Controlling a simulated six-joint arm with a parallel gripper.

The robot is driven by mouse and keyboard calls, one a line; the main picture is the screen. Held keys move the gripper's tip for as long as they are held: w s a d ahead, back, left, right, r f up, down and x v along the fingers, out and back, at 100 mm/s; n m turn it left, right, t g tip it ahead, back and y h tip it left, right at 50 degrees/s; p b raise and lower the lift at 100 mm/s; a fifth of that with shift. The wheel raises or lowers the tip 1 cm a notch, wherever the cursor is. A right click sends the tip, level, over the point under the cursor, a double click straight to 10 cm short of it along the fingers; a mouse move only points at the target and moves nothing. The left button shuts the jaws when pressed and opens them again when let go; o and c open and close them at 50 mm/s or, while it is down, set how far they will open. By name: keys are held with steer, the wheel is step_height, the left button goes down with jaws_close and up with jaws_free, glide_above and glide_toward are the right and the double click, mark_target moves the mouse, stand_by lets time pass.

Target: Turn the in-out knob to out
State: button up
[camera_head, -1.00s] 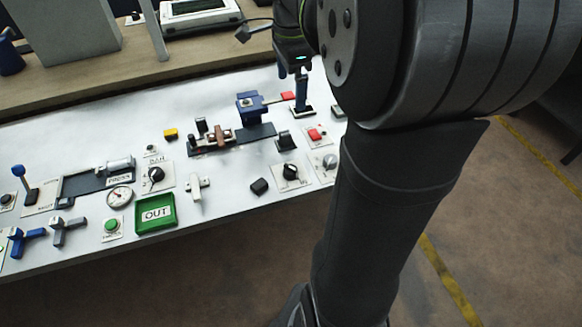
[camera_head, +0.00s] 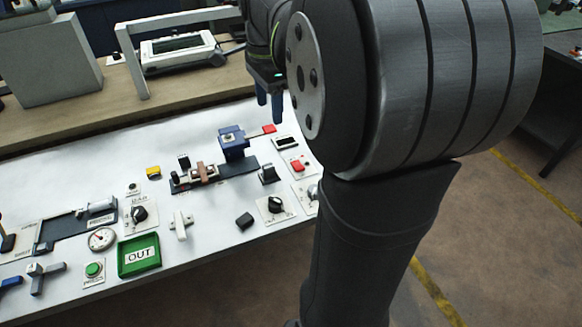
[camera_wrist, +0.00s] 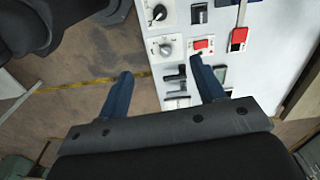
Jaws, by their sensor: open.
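Several rotary knobs sit on the white panel, with labels too small to read, so I cannot tell which is the in-out knob. In the head view a black knob (camera_head: 139,213) is left of centre, another black knob (camera_head: 275,205) is further right, and a grey knob (camera_head: 313,191) is partly hidden by my arm. The wrist view shows a black knob (camera_wrist: 158,13) and a grey knob (camera_wrist: 166,48) on white plates. My gripper (camera_head: 270,106) is open and empty above the panel's far right part; its two blue fingers (camera_wrist: 165,86) are apart in the wrist view.
A red button (camera_head: 298,165), a black switch (camera_head: 269,174) and a blue vise-like block (camera_head: 233,142) stand near the gripper. The wooden bench (camera_head: 100,105) lies behind. My arm blocks the right side.

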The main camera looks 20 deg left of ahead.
steer(key=a+f+n+h, duration=0.2)
steer(key=a+f+n, duration=0.2)
steer(key=f+n, duration=0.7)
steer(key=n+t+h, duration=0.2)
steer(key=n, duration=1.7)
glide_toward(273, 200)
steer(key=x, duration=1)
steer(key=shift+c, duration=0.4)
steer(key=c, duration=0.9)
